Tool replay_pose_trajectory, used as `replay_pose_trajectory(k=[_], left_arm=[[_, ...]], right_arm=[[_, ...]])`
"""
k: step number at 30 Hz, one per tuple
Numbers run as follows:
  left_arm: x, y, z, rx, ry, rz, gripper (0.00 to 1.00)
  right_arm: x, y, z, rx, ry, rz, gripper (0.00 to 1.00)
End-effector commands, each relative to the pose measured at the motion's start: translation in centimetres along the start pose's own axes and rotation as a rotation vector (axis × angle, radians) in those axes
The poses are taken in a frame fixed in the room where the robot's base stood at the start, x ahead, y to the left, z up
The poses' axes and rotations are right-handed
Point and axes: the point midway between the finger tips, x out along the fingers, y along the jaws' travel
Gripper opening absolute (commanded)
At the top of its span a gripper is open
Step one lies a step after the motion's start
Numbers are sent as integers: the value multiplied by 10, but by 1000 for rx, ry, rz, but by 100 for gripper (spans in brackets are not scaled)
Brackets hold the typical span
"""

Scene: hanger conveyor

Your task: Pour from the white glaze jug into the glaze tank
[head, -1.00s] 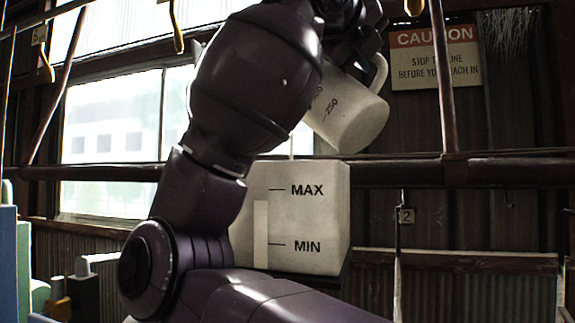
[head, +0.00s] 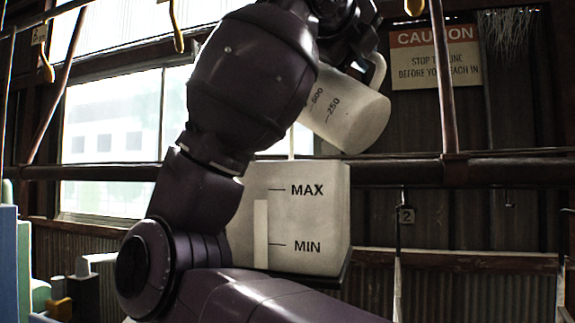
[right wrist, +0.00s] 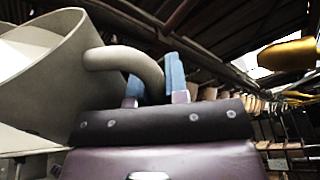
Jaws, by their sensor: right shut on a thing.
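The white glaze jug (head: 350,115) is tilted in the head view, its base to the lower right and its mouth side hidden behind my right arm. My right gripper (right wrist: 154,82) is shut on the jug's handle (right wrist: 118,60), which passes between its blue fingertips. The jug's rim and open inside fill the left of the right wrist view. The pale glaze tank (head: 310,220) stands below the jug, marked MAX and MIN. Its light level strip ends a little below MAX. A thin white vertical line, apparently a pouring stream, meets the tank top. My left gripper is out of view.
A horizontal rail (head: 480,170) runs behind the tank, with an upright pipe (head: 442,80) to the right. A caution sign (head: 434,60) hangs on the back wall. Yellow hooks (head: 175,28) hang overhead. A bright window (head: 110,130) is at the left.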

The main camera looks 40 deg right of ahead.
Motion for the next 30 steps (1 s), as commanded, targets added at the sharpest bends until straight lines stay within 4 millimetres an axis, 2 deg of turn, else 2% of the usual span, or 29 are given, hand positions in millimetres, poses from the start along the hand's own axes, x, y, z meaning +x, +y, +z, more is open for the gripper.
replay_pose_trajectory(k=[30], left_arm=[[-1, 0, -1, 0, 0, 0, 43]], right_arm=[[0, 1, 5, -58, 10, -3, 0]])
